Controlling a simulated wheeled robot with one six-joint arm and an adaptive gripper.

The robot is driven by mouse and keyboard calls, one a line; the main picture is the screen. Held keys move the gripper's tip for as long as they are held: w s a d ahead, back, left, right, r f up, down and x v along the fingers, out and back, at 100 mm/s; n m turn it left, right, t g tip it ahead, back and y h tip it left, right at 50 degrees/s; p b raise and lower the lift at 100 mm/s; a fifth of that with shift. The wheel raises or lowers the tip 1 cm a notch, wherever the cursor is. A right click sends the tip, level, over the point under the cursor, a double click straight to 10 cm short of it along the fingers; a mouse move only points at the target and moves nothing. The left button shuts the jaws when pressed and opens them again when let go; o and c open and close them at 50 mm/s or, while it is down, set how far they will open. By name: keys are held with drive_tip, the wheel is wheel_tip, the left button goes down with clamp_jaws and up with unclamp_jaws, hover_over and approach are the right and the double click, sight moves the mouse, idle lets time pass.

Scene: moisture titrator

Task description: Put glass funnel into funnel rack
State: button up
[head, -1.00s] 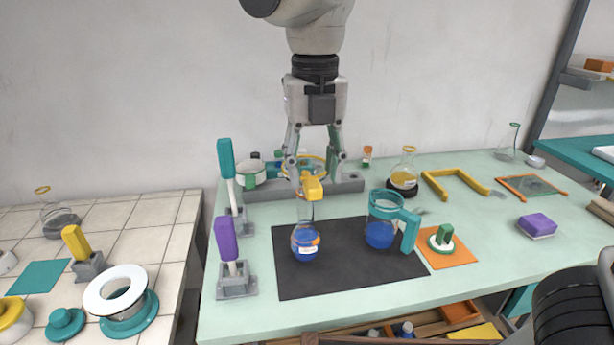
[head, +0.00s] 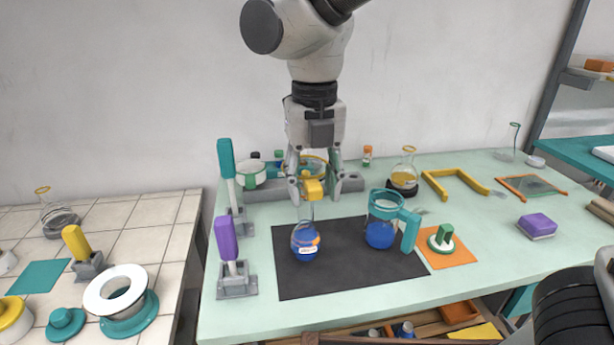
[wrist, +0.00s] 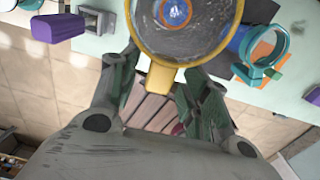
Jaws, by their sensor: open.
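The glass funnel has a yellow rim and a yellow tab (head: 313,188). It appears to stand in the neck of the flask with blue liquid (head: 305,241) on the black mat. In the wrist view the funnel (wrist: 165,78) fills the top middle, and blue shows through its glass. My gripper (head: 315,191) is open, pointing down, with one finger on each side of the tab. In the wrist view my gripper (wrist: 160,92) also shows spread fingers with nothing clamped. A long grey rack (head: 348,186) lies behind, partly hidden by my gripper; I cannot tell whether it is the funnel rack.
A teal-handled beaker (head: 381,234) with blue liquid stands right of the flask. Teal-handled (head: 227,160) and purple-handled (head: 227,240) tools stand in holders at left. A yellow bracket (head: 432,186) and a yellow-rimmed flask (head: 404,178) are at back right.

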clamp_jaws()
drive_tip(key=shift+r, duration=0.4)
idle(0.6)
drive_tip(key=shift+r, duration=2.6)
